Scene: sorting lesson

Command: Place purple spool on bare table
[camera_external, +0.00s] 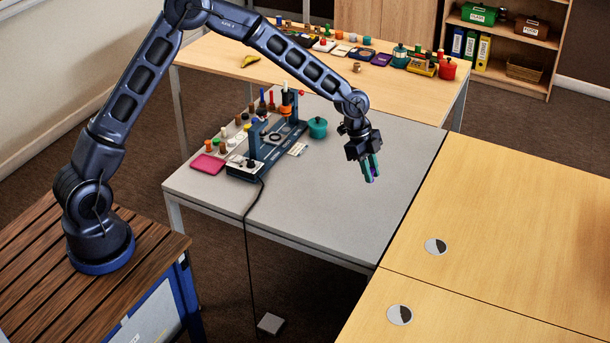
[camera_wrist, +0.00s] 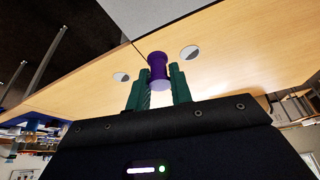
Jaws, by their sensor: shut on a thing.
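My gripper (camera_external: 371,168) is above the right part of the grey table (camera_external: 310,210). Its green fingers are shut on the purple spool (camera_wrist: 158,68), which shows between the fingertips in the wrist view, where my gripper (camera_wrist: 158,82) fills the lower middle. In the external view the spool is mostly hidden between the fingers, with a little purple showing. The spool appears held in the air, apart from the tabletop.
A blue machine (camera_external: 258,150), several small spools or pegs, a magenta tray (camera_external: 208,163) and a teal pot (camera_external: 318,127) stand on the grey table's back left. Its front right is clear. Wooden tables (camera_external: 500,240) with round grommets adjoin at right. A crowded wooden table stands behind.

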